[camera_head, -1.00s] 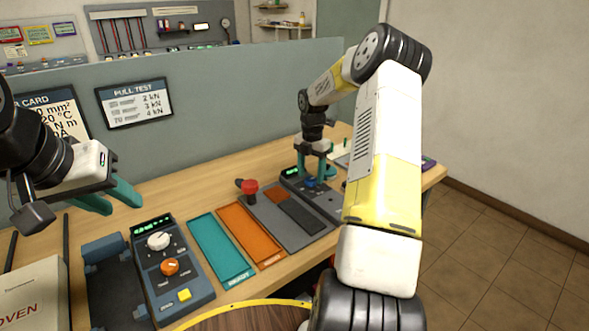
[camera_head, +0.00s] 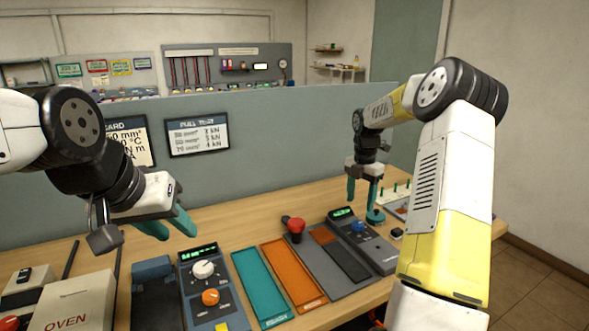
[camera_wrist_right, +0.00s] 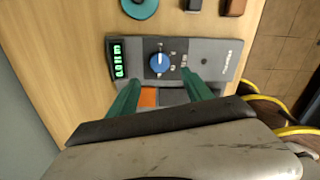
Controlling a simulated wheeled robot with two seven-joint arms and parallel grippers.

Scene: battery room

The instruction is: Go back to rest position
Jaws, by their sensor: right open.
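My left gripper (camera_head: 167,228) hangs at the left in the head view, above the bench and behind the oven-labelled box. Its two teal fingers are apart with nothing between them. My right gripper (camera_head: 362,203) points down above the right part of the bench, near the grey device with a blue knob (camera_head: 358,226). In the right wrist view its teal fingers (camera_wrist_right: 160,85) are spread and empty, with the same blue-knob device (camera_wrist_right: 215,58) beyond them. No object is held by either gripper.
A grey partition (camera_head: 290,130) stands behind.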

